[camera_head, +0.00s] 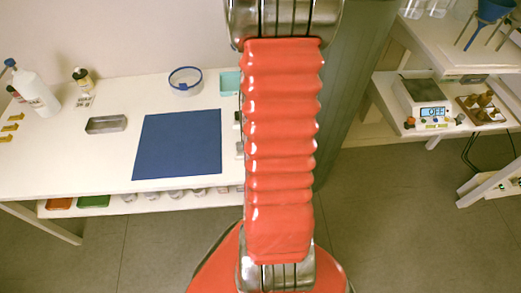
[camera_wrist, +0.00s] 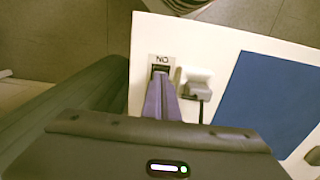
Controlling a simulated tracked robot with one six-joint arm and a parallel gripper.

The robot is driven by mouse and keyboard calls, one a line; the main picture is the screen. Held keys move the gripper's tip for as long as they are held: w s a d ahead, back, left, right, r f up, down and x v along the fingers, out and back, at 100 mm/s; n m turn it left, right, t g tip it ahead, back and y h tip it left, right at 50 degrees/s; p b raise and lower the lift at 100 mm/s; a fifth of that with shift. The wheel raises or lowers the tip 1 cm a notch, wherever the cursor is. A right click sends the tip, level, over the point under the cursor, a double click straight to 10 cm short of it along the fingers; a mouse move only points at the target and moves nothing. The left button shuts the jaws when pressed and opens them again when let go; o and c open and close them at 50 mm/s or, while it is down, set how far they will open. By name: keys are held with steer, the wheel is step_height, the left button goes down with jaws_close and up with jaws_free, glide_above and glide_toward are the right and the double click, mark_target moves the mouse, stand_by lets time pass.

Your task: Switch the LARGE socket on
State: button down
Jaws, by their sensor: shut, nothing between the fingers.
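A small switch plate (camera_wrist: 160,61) with a dark rocker sits near the white table's edge in the wrist view. Its lettering appears upside down and seems to read ON. My gripper (camera_wrist: 161,77) is shut and empty, its purple fingers together. The fingertips are at the dark rocker and cover its near part; I cannot tell whether they touch it. A grey and white block (camera_wrist: 197,85) with a dark cord is just right of the fingers. I cannot tell which fitting is the LARGE socket. In the head view my arm hides most of this area.
A blue mat (camera_head: 178,145) lies on the white table (camera_head: 60,150), with a metal tray (camera_head: 106,124), a white bottle (camera_head: 35,95) and a round blue-rimmed dish (camera_head: 185,81). On the right shelf, a device (camera_head: 420,98) displays OFF.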

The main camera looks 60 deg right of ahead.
steer(key=shift+f, duration=0.9)
stand_by(1.0)
steer(key=shift+r, duration=0.1)
step_height(320, 180, up, 7)
stand_by(1.2)
stand_by(0.5)
